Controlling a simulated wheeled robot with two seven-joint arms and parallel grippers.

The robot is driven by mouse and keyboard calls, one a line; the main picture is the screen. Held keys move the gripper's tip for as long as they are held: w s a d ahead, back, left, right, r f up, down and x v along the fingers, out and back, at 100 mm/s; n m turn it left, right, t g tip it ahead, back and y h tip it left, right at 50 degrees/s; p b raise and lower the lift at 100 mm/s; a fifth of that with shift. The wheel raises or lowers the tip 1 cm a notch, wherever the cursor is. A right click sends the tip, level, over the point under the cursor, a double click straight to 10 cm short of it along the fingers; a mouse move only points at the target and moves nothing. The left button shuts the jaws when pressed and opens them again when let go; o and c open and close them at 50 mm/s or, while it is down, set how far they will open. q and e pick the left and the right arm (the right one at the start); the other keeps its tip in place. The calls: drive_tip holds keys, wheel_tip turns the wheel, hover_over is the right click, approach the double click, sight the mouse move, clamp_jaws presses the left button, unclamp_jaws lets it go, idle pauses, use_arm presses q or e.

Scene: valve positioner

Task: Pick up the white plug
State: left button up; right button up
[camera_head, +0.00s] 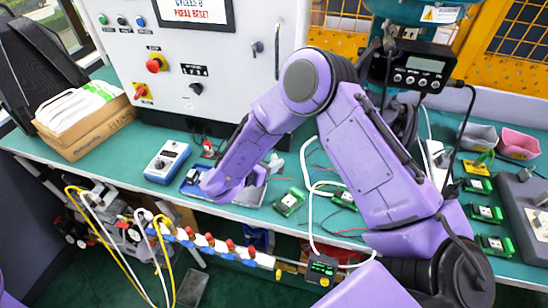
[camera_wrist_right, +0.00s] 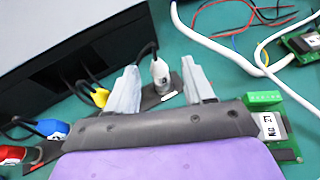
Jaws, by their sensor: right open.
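The white plug (camera_wrist_right: 160,72) stands on a dark holder in the right wrist view, with a black cable rising from its top. My right gripper (camera_wrist_right: 159,68) is open, with one grey finger on each side of the plug. Small gaps show between the plug and the fingers, so I cannot see contact. In the head view my right gripper (camera_head: 270,164) is low over the bench in front of the control cabinet, and the plug cannot be made out there. My left gripper is not in view.
A yellow plug (camera_wrist_right: 99,97), a blue-and-white plug (camera_wrist_right: 54,130) and a red plug (camera_wrist_right: 12,154) lie to the left. The cabinet (camera_head: 205,70) stands close behind. A green circuit board (camera_wrist_right: 278,130) lies at the right, with a white cable (camera_wrist_right: 225,55) beyond.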

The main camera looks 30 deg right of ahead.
sight(272, 159)
drive_tip(key=x, duration=0.2)
drive_tip(key=p+x, duration=0.1)
drive_tip(key=x, duration=0.1)
drive_tip(key=shift+a+f, duration=0.15)
drive_tip(key=shift+f, duration=0.1)
drive_tip(key=shift+r, duration=0.1)
clamp_jaws()
